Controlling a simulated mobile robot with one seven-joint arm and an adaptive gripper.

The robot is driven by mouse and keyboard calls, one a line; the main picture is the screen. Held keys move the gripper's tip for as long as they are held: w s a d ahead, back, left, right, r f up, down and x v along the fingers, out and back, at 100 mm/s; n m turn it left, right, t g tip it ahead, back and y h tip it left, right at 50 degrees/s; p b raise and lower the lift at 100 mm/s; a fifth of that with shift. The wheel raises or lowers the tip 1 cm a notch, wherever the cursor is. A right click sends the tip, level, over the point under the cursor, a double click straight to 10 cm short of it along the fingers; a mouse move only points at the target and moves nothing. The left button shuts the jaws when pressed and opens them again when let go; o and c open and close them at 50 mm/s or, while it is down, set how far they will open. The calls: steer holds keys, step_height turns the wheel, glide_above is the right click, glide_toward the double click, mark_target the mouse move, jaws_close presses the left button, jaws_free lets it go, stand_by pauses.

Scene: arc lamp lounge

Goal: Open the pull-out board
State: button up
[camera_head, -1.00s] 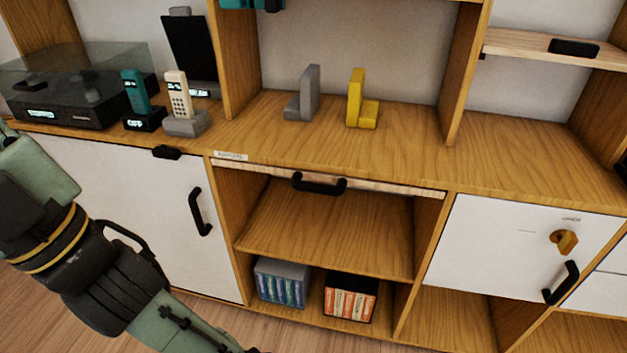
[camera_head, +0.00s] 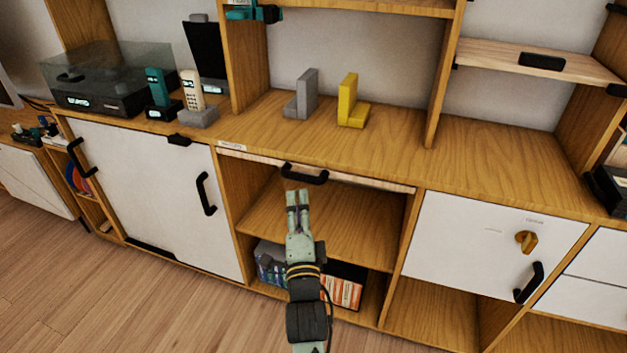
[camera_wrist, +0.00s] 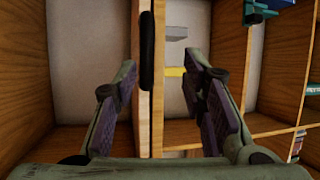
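The pull-out board (camera_head: 365,180) is a thin, pale wooden strip under the countertop, its front edge flush with the cabinet front. Its black handle (camera_head: 304,175) is on the front, left of the middle. In the wrist view the handle (camera_wrist: 147,50) stands upright in the picture, along the board's edge. My gripper (camera_head: 297,193) is just below and in front of the handle in the head view. In the wrist view its two fingers (camera_wrist: 160,62) are spread apart and empty, one on each side of the handle in the picture. I see no contact with the handle.
Below the board is an open shelf space (camera_head: 350,220) with boxed books (camera_head: 343,285) at the bottom. Bookends (camera_head: 352,105) stand on the countertop.

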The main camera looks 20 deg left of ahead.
mark_target(302, 178)
steer(key=shift+m, duration=0.3)
steer(key=p+x, duration=0.1)
steer(key=x, duration=0.2)
steer(key=f+x, duration=0.1)
steer(key=x, duration=0.2)
steer(key=d+f+p+x, duration=0.1)
steer(key=x, duration=0.3)
steer(key=shift+w+a+r+p, duration=0.1)
steer(key=shift+w+p, duration=0.2)
steer(key=shift+w, duration=0.2)
steer(key=shift+c, duration=0.2)
jaws_close()
